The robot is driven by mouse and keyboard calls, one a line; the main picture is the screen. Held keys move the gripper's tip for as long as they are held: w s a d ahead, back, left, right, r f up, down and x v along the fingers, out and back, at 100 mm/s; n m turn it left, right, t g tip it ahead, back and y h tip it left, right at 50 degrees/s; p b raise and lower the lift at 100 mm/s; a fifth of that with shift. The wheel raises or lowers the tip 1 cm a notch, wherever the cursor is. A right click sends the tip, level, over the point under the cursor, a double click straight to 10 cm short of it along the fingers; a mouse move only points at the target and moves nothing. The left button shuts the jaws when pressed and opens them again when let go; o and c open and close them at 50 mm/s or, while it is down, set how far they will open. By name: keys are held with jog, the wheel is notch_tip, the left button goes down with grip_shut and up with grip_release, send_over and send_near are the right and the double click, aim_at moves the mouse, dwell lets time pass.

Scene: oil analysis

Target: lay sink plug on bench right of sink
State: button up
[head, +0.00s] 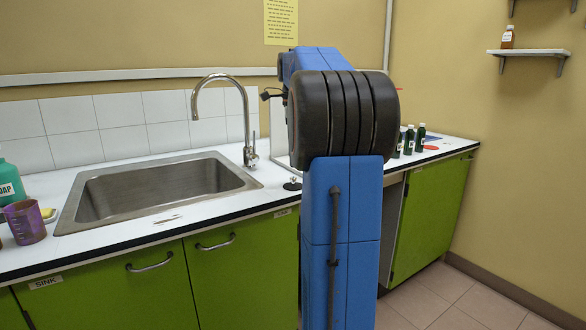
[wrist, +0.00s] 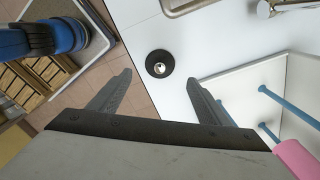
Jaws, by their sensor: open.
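The sink plug (head: 292,185) is a small black disc with a metal knob. In the head view it lies flat on the white bench (head: 170,214), just right of the steel sink (head: 100,196) and close to the front edge. In the wrist view the plug (wrist: 159,64) lies on the bench, apart from both fingers. My gripper (wrist: 158,77) is open and empty, its two fingertips spread either side of the line to the plug. In the head view my arm hides the gripper.
A tap (head: 249,150) stands behind the sink's right end. A white tray with blue rods (wrist: 262,90) is beside the plug in the wrist view. Dark green bottles (head: 409,140) stand on the right part of the bench. A purple beaker (head: 25,222) is left of the sink.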

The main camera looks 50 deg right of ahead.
jog(key=shift+r, duration=2)
jog(key=s+a+f+n+t, duration=0.1)
jog(key=s+a+f+n, duration=0.2)
jog(key=a, duration=0.4)
jog(key=s+a+f+n, duration=0.1)
jog(key=a+f+n, duration=0.1)
jog(key=a+n, duration=0.4)
jog(key=s+a+f+n+t, duration=0.1)
jog(key=s+a+f+n, duration=0.15)
jog(key=a, duration=0.55)
jog(key=s+a+f+n+t, duration=0.1)
jog(key=s+a+f+n, duration=0.6)
jog(key=f, duration=0.2)
jog(key=s+a+f+n+t, duration=0.1)
jog(key=s+a+f+n, duration=0.7)
jog(key=f, duration=0.2)
jog(key=shift+f+t, duration=0.15)
jog(key=shift+t, duration=0.25)
